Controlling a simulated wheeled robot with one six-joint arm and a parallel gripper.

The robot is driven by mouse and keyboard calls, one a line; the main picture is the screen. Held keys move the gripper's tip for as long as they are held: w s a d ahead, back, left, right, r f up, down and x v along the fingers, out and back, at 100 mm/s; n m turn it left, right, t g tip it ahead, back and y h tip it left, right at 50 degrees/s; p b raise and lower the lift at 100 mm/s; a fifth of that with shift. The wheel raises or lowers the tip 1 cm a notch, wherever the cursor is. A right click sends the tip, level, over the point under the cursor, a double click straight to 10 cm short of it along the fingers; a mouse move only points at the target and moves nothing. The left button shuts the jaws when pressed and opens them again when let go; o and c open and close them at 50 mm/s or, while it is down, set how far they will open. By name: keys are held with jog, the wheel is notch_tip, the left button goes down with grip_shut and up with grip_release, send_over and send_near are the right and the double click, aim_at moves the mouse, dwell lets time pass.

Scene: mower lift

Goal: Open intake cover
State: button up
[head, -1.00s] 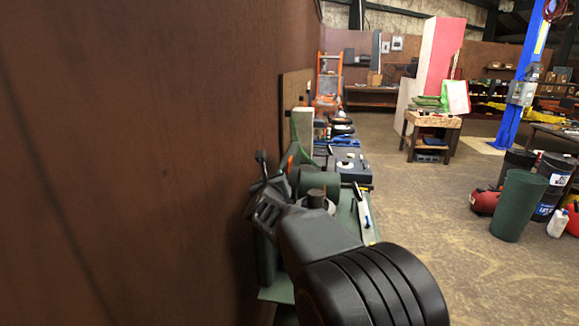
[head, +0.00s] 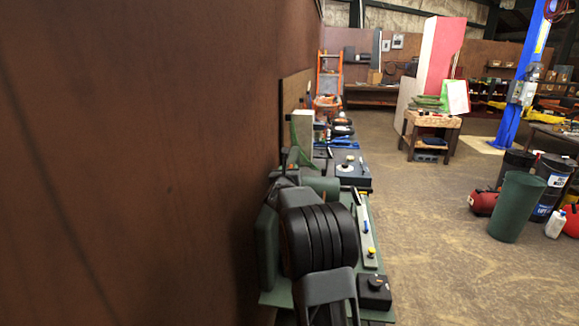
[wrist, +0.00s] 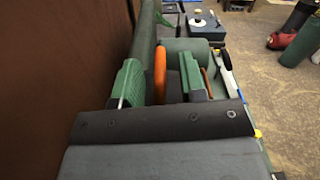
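My gripper (wrist: 160,72) shows in the wrist view with its two green-padded fingers well apart. An orange bar (wrist: 160,80) stands between the fingers, nearer the left one; I see no clear contact on both sides. A dark strip shows beside the bar. A green cylinder-like body (wrist: 185,47) lies just beyond the fingertips, and it also shows in the head view (head: 322,187). I cannot tell which part is the intake cover. In the head view my arm hides most of the gripper and the machine near it.
A brown wall (head: 150,160) runs close along the left. A green bin (head: 519,205) stands far right. The floor between is clear.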

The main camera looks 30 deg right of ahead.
jog(key=shift+w+d, duration=0.35)
grip_shut()
dwell(0.3)
jog(key=shift+a+f, duration=0.1)
